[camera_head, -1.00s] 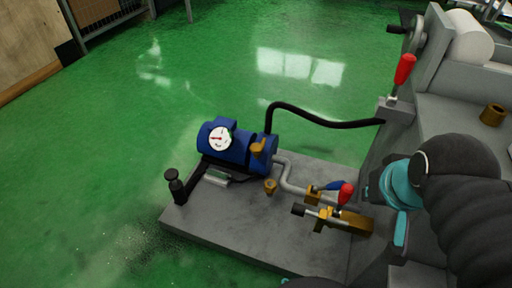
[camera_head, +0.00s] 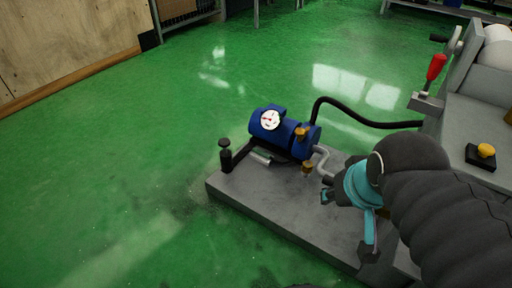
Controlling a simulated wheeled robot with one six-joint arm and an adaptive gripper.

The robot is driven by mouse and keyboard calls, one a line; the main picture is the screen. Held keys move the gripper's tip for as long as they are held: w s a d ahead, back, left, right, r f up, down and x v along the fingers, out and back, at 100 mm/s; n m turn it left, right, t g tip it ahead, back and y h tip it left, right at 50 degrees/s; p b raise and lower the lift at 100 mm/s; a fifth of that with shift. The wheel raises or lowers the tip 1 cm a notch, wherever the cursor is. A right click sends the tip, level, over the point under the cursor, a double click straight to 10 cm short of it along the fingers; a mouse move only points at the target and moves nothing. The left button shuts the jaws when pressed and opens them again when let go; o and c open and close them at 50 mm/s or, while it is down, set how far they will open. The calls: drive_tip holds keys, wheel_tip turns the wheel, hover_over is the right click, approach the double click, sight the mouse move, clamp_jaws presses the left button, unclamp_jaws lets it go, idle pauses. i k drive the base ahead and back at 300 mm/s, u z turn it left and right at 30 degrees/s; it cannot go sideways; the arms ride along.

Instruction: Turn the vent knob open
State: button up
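The blue pump (camera_head: 285,133) with a white round gauge (camera_head: 270,120) stands on a grey base plate (camera_head: 285,205) in the head view. A brass fitting (camera_head: 301,133) sits on the pump's right end, and a small brass knob (camera_head: 308,168) stands on the plate in front of it. I cannot tell which brass part is the vent knob. My gripper (camera_head: 348,224), with teal fingers spread and dark tips, is over the right part of the plate, apart from both brass parts. It looks open and empty. My gripper and arm hide the valves at the plate's right end.
A black knob on a post (camera_head: 225,150) stands at the plate's left corner. A black hose (camera_head: 360,115) arcs from the pump to the grey machine (camera_head: 480,115), which has a red lever (camera_head: 436,68) and a yellow button (camera_head: 485,150). The green floor at left is clear.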

sight(300, 132)
drive_tip(key=u, duration=0.6)
drive_tip(key=k, duration=0.85)
drive_tip(key=u, duration=0.8)
drive_tip(key=i, duration=1.2)
drive_tip(key=z, duration=1.1)
drive_tip(key=i, duration=0.95)
drive_tip(key=z, duration=1.05)
